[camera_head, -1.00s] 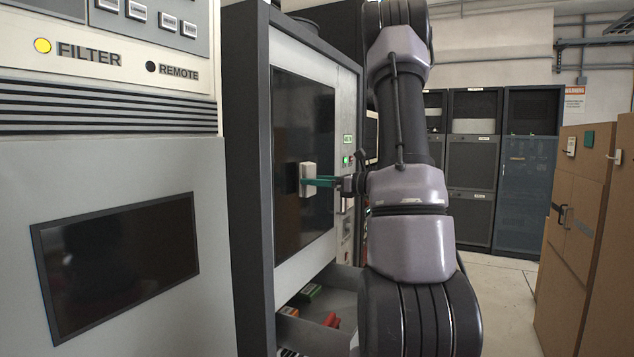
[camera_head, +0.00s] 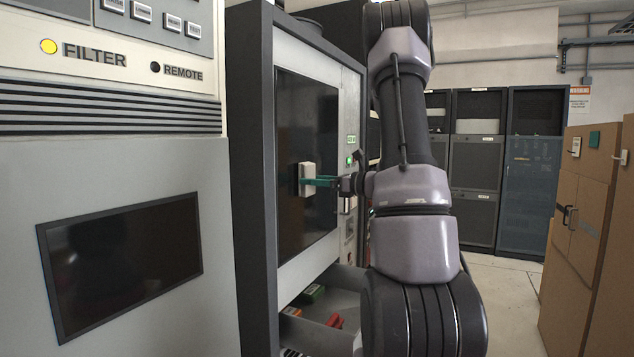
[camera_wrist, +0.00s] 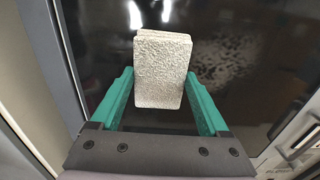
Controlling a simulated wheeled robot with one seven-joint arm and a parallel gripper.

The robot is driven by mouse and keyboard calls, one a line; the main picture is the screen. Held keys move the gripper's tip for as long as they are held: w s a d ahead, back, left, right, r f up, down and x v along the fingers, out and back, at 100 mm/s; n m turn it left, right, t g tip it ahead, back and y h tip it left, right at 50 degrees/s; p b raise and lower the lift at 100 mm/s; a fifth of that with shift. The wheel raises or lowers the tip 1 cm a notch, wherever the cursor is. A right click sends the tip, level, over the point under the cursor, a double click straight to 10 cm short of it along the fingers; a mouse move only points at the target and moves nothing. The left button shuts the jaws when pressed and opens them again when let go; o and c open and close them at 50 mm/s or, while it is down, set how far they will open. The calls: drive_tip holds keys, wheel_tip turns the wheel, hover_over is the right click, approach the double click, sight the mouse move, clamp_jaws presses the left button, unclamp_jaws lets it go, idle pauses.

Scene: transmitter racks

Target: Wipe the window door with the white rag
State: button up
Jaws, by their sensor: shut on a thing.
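The white rag (camera_wrist: 161,75) is a thick, textured block held between the green fingers of my gripper (camera_wrist: 160,98) in the wrist view. In the head view my gripper (camera_head: 308,181) is shut on the rag (camera_head: 307,178), which is upright against or very close to the dark glass. The window door (camera_head: 300,130) is a dark glass pane in a light frame on the rack. In the wrist view the dark glass (camera_wrist: 240,50) fills the space behind the rag, with blurry, speckled patches right of it. Contact between rag and glass cannot be told for sure.
An open drawer (camera_head: 325,335) with red and green items lies below the window. A grey cabinet with a dark screen (camera_head: 120,265) stands at the left. Brown cabinets (camera_head: 585,220) stand at the right. Floor (camera_head: 510,290) is clear behind my arm.

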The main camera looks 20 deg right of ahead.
sight(311, 170)
drive_tip(key=shift+w+a, duration=0.25)
drive_tip(key=shift+w, duration=0.1)
drive_tip(key=shift+w+d, duration=1.5)
drive_tip(key=shift+d, duration=0.4)
drive_tip(key=shift+w+d, duration=1.5)
drive_tip(key=shift+d, duration=0.35)
drive_tip(key=shift+w+d, duration=1.5)
drive_tip(key=shift+d, duration=0.4)
drive_tip(key=shift+s+a+r, duration=0.5)
drive_tip(key=shift+s+a, duration=0.95)
drive_tip(key=shift+a, duration=0.45)
drive_tip(key=shift+s+a+r, duration=0.45)
drive_tip(key=shift+s+a, duration=1.05)
drive_tip(key=shift+a, duration=0.4)
drive_tip(key=shift+s+a+r, duration=0.5)
drive_tip(key=shift+s+a, duration=0.95)
drive_tip(key=shift+a, duration=0.45)
drive_tip(key=shift+w+d, duration=1.45)
drive_tip(key=shift+d, duration=0.45)
drive_tip(key=shift+w+d, duration=1.45)
drive_tip(key=shift+d, duration=0.5)
drive_tip(key=shift+w+d, duration=1.45)
drive_tip(key=shift+d, duration=0.45)
